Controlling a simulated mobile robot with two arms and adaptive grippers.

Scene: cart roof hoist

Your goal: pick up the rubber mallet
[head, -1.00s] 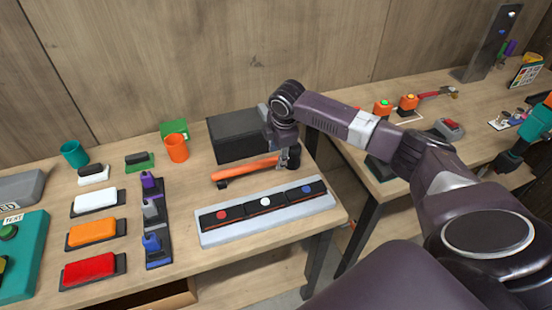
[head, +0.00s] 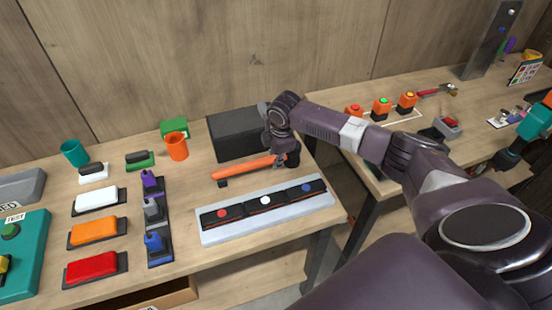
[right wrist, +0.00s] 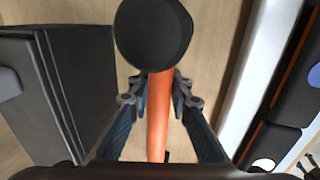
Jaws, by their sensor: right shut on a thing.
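The rubber mallet has an orange handle (head: 245,167) and lies near the back of the left bench, in front of a dark box. In the right wrist view its round black head (right wrist: 152,36) is at the top, with the orange handle (right wrist: 158,115) running down between the fingers. My right gripper (head: 284,160) is at the mallet's right end, its fingers shut on the handle; it also shows in the right wrist view (right wrist: 158,100). The gripper hides much of the head in the head view. I cannot tell whether the mallet is clear of the bench. My left gripper is out of view.
The dark box (head: 236,134) stands close behind the mallet. A grey strip (head: 212,238) with three button modules lies in front. Orange (head: 177,150) and teal cups (head: 74,153) stand to the left. A second bench (head: 480,120) is at right, across a gap.

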